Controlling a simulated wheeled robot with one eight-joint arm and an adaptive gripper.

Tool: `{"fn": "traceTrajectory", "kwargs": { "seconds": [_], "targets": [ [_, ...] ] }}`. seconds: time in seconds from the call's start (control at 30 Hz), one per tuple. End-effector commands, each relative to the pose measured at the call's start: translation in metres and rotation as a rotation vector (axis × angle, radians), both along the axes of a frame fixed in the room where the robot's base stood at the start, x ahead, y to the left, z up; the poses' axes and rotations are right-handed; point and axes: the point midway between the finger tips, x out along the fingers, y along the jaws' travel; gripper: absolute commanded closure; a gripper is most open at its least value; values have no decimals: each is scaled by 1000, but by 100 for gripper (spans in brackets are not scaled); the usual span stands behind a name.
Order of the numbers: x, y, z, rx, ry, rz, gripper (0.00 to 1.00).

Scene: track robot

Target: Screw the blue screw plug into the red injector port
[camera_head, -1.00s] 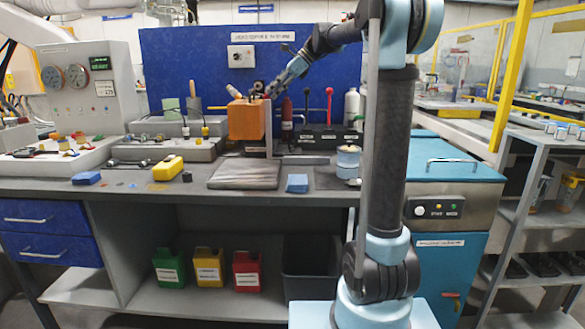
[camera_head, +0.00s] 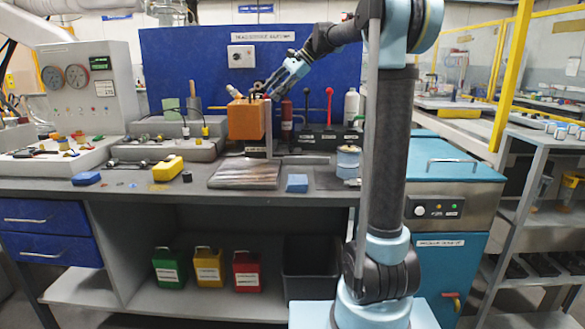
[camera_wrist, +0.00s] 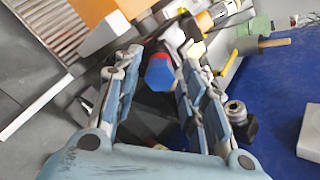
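In the wrist view, a blue hexagonal plug (camera_wrist: 160,75) shows between the fingers of my gripper (camera_wrist: 160,52). A red part (camera_wrist: 159,55) shows directly behind the plug; I cannot tell whether it is the port or how far the plug is in. The fingers stand wide apart on either side, with a visible gap on the left; contact on the right is unclear. In the head view, my gripper (camera_head: 258,93) is just above the top of the orange block (camera_head: 246,120). The plug and port are too small to make out there.
A blue back panel (camera_head: 200,75) stands behind the block. Black and red levers (camera_head: 329,105) stand right of it. A ribbed grey mat (camera_head: 245,174), a yellow block (camera_head: 168,168) and a blue cloth (camera_head: 297,183) lie in front on the bench.

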Motion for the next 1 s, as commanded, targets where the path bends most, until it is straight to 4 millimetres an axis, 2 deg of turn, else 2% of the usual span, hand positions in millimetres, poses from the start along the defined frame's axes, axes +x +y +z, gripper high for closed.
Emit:
{"fn": "traceTrajectory", "kwargs": {
  "seconds": [0.17,1.0],
  "targets": [
    [0,0,0,-2,-70,70,62],
    [0,0,0,-23,-681,681,62]
  ]
}}
